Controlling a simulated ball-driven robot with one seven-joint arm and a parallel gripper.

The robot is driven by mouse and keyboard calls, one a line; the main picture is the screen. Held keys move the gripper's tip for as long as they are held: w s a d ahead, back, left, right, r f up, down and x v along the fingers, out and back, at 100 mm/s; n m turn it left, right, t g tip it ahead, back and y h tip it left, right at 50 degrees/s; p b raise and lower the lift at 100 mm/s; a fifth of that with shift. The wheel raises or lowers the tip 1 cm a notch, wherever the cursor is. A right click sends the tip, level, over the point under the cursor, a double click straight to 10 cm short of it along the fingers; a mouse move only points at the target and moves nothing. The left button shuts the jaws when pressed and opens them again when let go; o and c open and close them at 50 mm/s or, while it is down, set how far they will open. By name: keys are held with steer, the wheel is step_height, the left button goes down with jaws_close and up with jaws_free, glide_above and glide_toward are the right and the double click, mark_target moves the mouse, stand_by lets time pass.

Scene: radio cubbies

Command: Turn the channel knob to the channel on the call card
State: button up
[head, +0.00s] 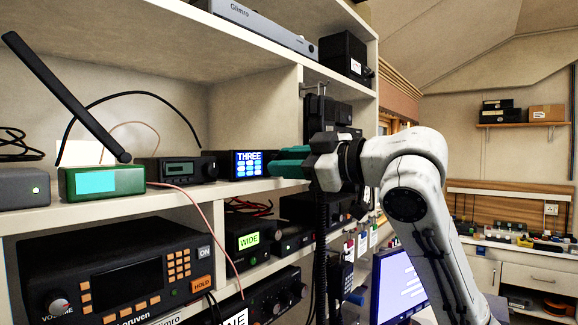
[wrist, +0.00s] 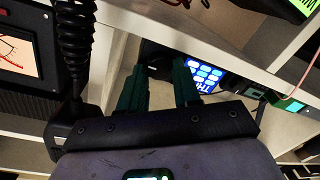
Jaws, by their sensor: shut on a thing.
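A dark radio with a blue screen (head: 250,163) reading "THREE" stands on the upper shelf in the head view. The screen also shows upside down in the wrist view (wrist: 204,74). My gripper (head: 283,160) reaches in from the right with teal fingers at the right end of this radio. In the wrist view my gripper (wrist: 160,78) has its two fingers apart around something dark, shut on it. This appears to be the channel knob, mostly hidden by the fingers. I cannot tell which item is the call card.
A green radio (head: 103,181) with a black antenna and a black radio (head: 178,168) stand left on the same shelf. A shelf upright (head: 285,112) stands close behind my gripper.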

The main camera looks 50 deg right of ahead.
stand_by(0.4)
steer(key=o, duration=1.1)
steer(key=shift+c, duration=0.2)
steer(key=shift+f, duration=0.1)
